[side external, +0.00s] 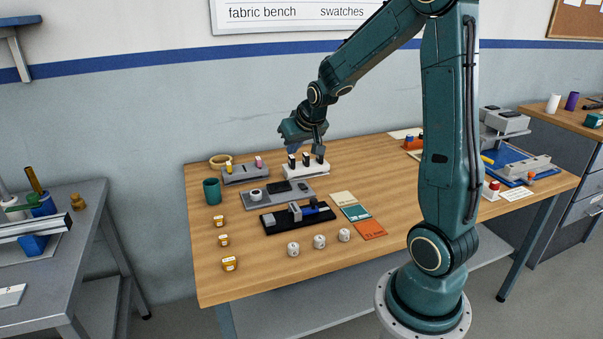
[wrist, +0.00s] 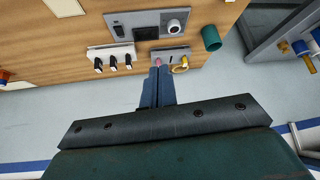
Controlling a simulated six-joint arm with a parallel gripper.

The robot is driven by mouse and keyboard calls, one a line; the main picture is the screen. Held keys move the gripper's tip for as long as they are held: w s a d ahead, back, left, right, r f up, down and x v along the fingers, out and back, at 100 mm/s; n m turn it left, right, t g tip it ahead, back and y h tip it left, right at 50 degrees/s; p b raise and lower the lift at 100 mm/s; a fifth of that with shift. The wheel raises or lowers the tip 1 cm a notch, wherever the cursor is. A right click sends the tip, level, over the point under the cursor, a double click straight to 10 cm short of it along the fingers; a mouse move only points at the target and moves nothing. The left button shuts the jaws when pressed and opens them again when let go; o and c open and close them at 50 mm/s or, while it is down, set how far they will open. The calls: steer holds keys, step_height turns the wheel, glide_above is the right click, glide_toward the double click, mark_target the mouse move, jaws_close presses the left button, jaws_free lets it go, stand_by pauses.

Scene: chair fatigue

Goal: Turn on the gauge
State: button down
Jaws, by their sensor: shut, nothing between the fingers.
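A flat grey panel (side external: 268,204) lies in the middle of the bench and probably is the gauge. It carries a round white knob (side external: 256,195), a dark rectangular screen and a small dark switch (side external: 303,186). The wrist view shows the panel (wrist: 131,20) at the top, with the knob (wrist: 173,25), the blank dark screen (wrist: 147,33) and the switch (wrist: 118,30). My gripper (side external: 293,149) is shut and empty, above the back of the bench and apart from the panel. In the wrist view its blue fingers (wrist: 158,68) lie together.
A white rack (side external: 305,170) with black-topped pieces and a grey block (side external: 245,174) with pink and yellow pieces stand behind the panel. A green mug (side external: 211,191) is at left, and a black fixture (side external: 297,217) is in front.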

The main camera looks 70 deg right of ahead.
steer(key=d+f+m+h, duration=0.1)
steer(key=d+f+m, duration=0.1)
steer(key=d+f, duration=0.7)
steer(key=shift+s+d+h, duration=0.3)
steer(key=shift+s+d, duration=0.05)
steer(key=shift+d, duration=1.2)
steer(key=shift+w, duration=0.1)
glide_above(304, 186)
steer(key=s+a, duration=0.1)
steer(key=a, duration=0.1)
steer(key=f, duration=0.8)
steer(key=shift+s+d, duration=0.1)
steer(key=shift+d, duration=0.1)
step_height(304, 186, down, 2)
steer(key=shift+s+a+f, duration=0.1)
steer(key=shift+s+a, duration=0.05)
steer(key=shift+s+f, duration=0.1)
steer(key=shift+f, duration=0.65)
steer(key=shift+a, duration=0.1)
